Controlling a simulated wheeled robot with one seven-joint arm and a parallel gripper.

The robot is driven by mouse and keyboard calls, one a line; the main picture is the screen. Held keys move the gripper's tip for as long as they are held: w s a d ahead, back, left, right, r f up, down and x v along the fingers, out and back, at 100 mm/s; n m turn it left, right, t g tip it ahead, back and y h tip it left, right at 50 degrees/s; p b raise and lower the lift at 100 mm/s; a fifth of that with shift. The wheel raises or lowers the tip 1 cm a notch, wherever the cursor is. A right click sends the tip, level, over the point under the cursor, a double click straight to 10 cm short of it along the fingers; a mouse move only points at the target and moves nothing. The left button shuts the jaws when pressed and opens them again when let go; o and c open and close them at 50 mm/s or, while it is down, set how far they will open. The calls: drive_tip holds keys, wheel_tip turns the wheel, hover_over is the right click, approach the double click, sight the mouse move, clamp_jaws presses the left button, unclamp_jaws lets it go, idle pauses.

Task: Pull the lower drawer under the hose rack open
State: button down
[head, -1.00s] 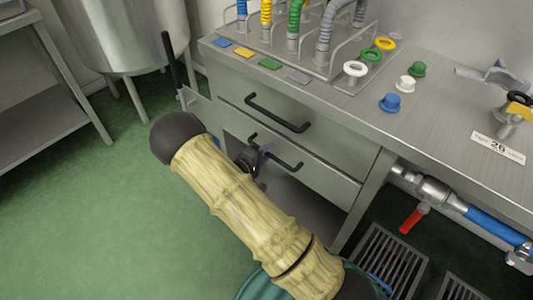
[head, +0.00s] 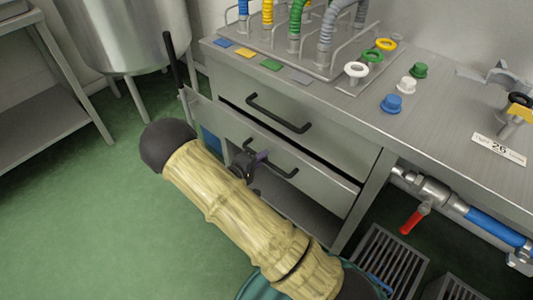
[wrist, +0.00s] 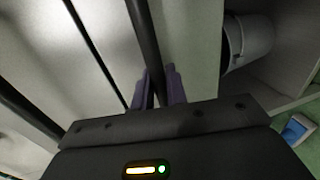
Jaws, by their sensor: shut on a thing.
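The lower drawer (head: 325,186) under the hose rack (head: 300,62) is grey metal and stands out a little from the cabinet, with a dark gap above its front. Its black bar handle (head: 286,173) also shows in the wrist view (wrist: 144,35), running between the fingers. My gripper (head: 258,157) is shut on this handle; its purple fingers (wrist: 159,88) sit on either side of the bar. My arm hides part of the space below the drawer. The upper drawer (head: 240,92) is shut, with its own black handle (head: 278,113).
A grey bucket (wrist: 250,42) shows beside the drawer in the wrist view. A red-handled valve (head: 413,220) and floor grates (head: 372,262) lie to the right. A steel tank (head: 125,35) stands at the back left. Green floor at the left is clear.

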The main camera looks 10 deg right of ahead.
drive_tip(key=f+v, duration=0.2)
drive_tip(key=v, duration=0.8)
drive_tip(key=f+p+v, duration=0.1)
drive_tip(key=f+v, duration=0.1)
drive_tip(key=v, duration=0.8)
drive_tip(key=shift+v, duration=0.85)
drive_tip(key=shift+f, duration=0.3)
drive_tip(key=c, duration=1.5)
unclamp_jaws()
drive_tip(key=p+v, duration=0.2)
drive_tip(key=v, duration=1.5)
drive_tip(key=shift+a, duration=0.2)
drive_tip(key=shift+s, duration=0.1)
